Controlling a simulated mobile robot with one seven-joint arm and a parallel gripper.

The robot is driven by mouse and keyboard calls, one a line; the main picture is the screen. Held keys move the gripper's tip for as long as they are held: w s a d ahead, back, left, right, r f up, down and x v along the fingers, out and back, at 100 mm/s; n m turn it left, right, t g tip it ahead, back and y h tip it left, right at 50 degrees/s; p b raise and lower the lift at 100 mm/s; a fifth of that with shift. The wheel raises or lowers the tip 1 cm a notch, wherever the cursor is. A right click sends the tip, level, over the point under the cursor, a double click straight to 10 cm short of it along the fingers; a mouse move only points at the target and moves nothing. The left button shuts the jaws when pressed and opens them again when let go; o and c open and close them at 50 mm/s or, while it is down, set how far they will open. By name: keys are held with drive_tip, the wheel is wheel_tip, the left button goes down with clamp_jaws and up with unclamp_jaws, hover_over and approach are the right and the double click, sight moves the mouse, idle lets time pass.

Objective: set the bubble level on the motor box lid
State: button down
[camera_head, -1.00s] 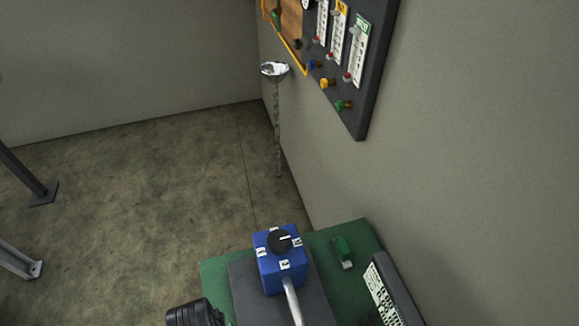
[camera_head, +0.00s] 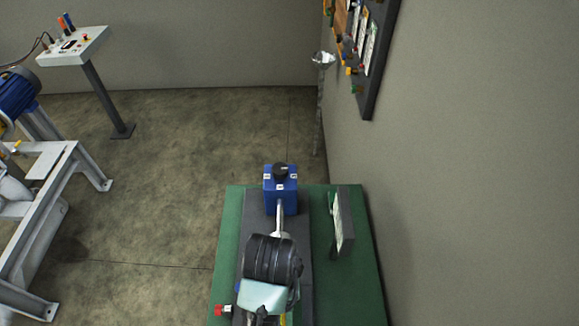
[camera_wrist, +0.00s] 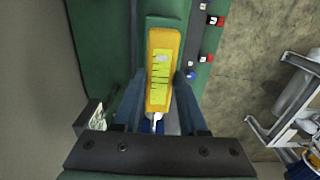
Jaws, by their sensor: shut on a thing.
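The bubble level (camera_wrist: 160,72) is a yellow bar with dark tick marks and a pale vial, seen in the wrist view. My gripper (camera_wrist: 159,82) is shut on it, with a dark blue finger along each side. Beyond the level's upper end is a dark green block (camera_wrist: 168,23), which may be the motor box. I cannot tell whether the level touches it. In the head view, a black ribbed body covers the front of the bench and hides most of the gripper area.
A blue box (camera_head: 280,190) with a black knob stands on the green bench (camera_head: 237,215). A labelled panel (camera_head: 343,218) stands to its right, near the wall. Red and blue knobs (camera_wrist: 216,20) line the bench edge. A machine frame (camera_head: 45,215) stands at left.

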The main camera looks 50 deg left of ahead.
drive_tip(key=f, duration=0.4)
drive_tip(key=shift+w+a+f+p, duration=0.1)
drive_tip(key=shift+a+f+p, duration=0.15)
drive_tip(key=shift+p, duration=0.15)
drive_tip(key=shift+f+p, duration=0.5)
drive_tip(key=shift+f, duration=1.85)
drive_tip(key=shift+d, duration=0.1)
drive_tip(key=shift+f, duration=0.2)
drive_tip(key=shift+c, duration=2.2)
unclamp_jaws()
